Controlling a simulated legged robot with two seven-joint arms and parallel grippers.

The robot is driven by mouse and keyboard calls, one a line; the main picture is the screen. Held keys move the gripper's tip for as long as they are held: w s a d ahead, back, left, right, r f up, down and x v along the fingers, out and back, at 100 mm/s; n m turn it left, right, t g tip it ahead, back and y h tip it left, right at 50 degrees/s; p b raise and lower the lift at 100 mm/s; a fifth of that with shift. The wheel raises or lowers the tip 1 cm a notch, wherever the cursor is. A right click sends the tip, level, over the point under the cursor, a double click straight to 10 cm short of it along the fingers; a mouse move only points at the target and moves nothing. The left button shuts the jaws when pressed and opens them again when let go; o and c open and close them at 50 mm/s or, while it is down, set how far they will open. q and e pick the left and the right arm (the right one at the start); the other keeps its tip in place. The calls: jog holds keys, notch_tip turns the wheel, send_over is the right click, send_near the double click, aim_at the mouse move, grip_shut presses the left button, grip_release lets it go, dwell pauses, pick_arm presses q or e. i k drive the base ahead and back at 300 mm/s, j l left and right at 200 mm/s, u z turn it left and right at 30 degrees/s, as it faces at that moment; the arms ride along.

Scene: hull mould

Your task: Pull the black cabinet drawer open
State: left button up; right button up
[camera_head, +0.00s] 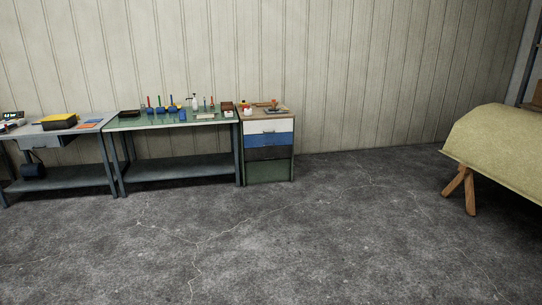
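A small cabinet (269,172) stands against the far wall, right of the workbenches. Its front shows stacked bands: a white drawer on top, a blue drawer (268,140) below it, then a black drawer (268,154), then a green lower part. The black drawer looks closed, with its front about flush with the others. Its handle is too small and dark to make out. Neither of my grippers is in view.
A green-topped workbench (172,121) with tools and bottles stands left of the cabinet, and a grey bench (75,130) stands further left. A yellowish hull mould (500,145) on a wooden trestle (461,188) is at right. The cracked concrete floor (270,245) before the cabinet is clear.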

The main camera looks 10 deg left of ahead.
aim_at(276, 151)
jog(key=i+u, duration=0.25)
jog(key=i, duration=3.75)
jog(key=i+l+u, duration=0.1)
jog(key=i, duration=1.2)
jog(key=i+l, duration=0.15)
jog(key=i, duration=1.15)
jog(key=i+l+u, duration=0.1)
jog(key=i+u, duration=0.3)
jog(key=i+l+u, duration=0.35)
jog(key=i, duration=0.15)
jog(key=i+l+u, duration=0.4)
jog(key=i+j, duration=0.05)
jog(key=j, duration=0.05)
